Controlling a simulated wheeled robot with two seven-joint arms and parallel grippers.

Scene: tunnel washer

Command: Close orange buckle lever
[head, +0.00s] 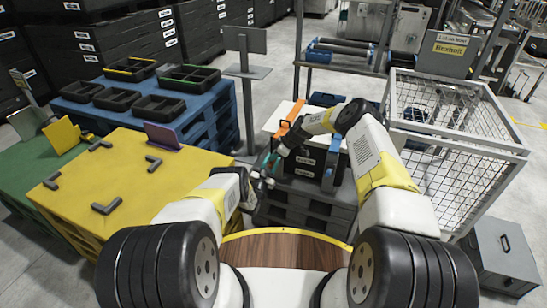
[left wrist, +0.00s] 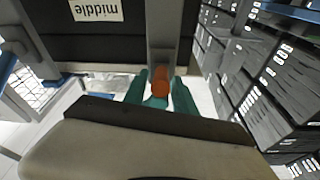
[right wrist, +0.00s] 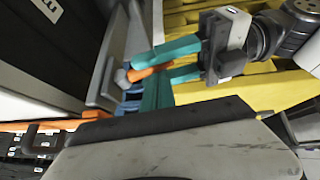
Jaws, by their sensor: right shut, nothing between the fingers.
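The orange buckle lever shows as a round orange end (left wrist: 160,80) in the left wrist view, in front of a grey upright. In the right wrist view, the orange lever (right wrist: 148,72) runs between the teal fingers of my left gripper (right wrist: 180,61). Whether those fingers press on it I cannot tell. My left gripper also shows in the left wrist view (left wrist: 161,95), one finger on each side of the lever. My right gripper (head: 279,151) is shut and empty, close beside the left one. Its closed fingers (right wrist: 153,92) stand just below the lever in its wrist view.
A dark box (head: 305,165) with white labels stands on a dark pallet (head: 300,205). An orange strip (head: 291,117) lies along its top and a blue part (head: 330,157) sits at its side. A wire cage (head: 450,115) stands to the right and a yellow table (head: 120,185) to the left.

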